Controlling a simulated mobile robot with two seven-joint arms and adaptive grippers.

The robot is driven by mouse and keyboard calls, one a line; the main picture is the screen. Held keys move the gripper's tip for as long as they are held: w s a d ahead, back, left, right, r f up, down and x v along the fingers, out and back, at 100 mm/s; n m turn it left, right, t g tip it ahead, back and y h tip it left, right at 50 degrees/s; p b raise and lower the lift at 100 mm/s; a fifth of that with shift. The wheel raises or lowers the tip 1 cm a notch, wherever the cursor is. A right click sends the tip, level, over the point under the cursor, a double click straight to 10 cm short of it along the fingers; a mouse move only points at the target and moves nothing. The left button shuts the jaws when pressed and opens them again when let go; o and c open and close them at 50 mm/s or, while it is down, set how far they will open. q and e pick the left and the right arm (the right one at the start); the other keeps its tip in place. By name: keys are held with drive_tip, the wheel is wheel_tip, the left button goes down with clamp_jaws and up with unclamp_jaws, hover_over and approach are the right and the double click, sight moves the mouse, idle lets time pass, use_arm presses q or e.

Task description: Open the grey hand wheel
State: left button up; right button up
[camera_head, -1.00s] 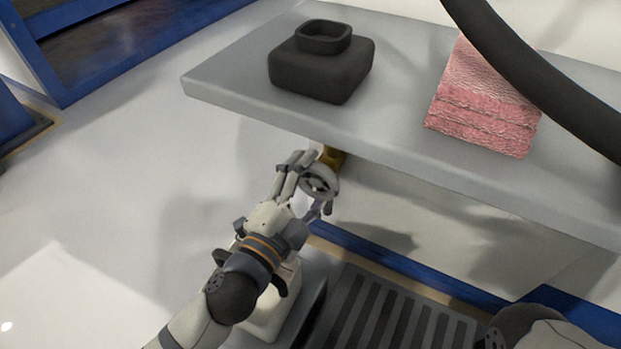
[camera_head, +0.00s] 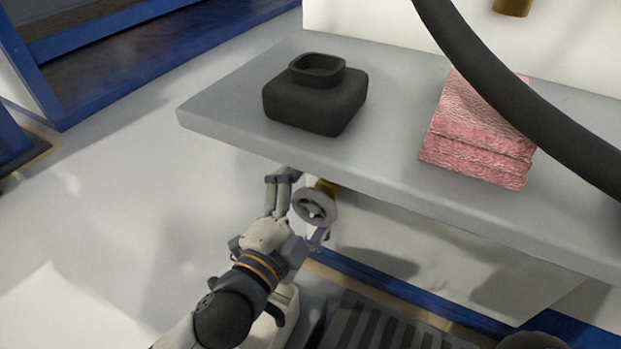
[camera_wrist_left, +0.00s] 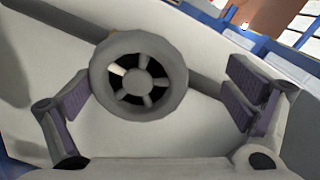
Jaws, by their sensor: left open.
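The grey hand wheel (camera_head: 314,206) is a small spoked ring on a brass fitting (camera_head: 325,187) under the shelf's front edge. In the left wrist view the wheel (camera_wrist_left: 138,74) faces the camera, between the spread fingers and nearer the left one. My left gripper (camera_head: 300,210) is open at the wheel; its fingers (camera_wrist_left: 160,98) stand either side with visible gaps in the wrist view. In the head view part of the far finger is hidden by the shelf edge. My right gripper is not in view.
The grey shelf (camera_head: 400,170) overhangs the wheel. A black square-necked container (camera_head: 315,95) and a stack of pink cloths (camera_head: 480,130) rest on it. A thick dark hose (camera_head: 500,85) crosses at the right. Open floor (camera_head: 120,200) lies left.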

use_arm(q)
wheel_tip(320, 180, up, 8)
drive_tip(key=shift+w+r, duration=0.15)
drive_tip(key=shift+g, duration=0.6)
drive_tip(key=f, duration=0.7)
drive_tip(key=shift+w+f, duration=0.1)
drive_tip(key=shift+w, duration=0.1)
drive_tip(key=shift+s, duration=0.15)
drive_tip(key=shift+y, duration=0.3)
drive_tip(key=v, duration=0.3)
drive_tip(key=f+v, duration=0.1)
drive_tip(key=v, duration=0.1)
drive_tip(key=shift+s+a+p, duration=0.15)
drive_tip(key=shift+s+p, duration=0.2)
drive_tip(key=shift+p, duration=0.05)
approach(306, 203)
drive_tip(key=shift+s+a+f+b, duration=0.2)
drive_tip(key=shift+s+f, duration=0.05)
drive_tip(key=shift+s, duration=0.35)
drive_tip(key=shift+s+a+f+b, duration=0.2)
drive_tip(key=shift+s+a, duration=0.05)
drive_tip(key=shift+s, duration=0.35)
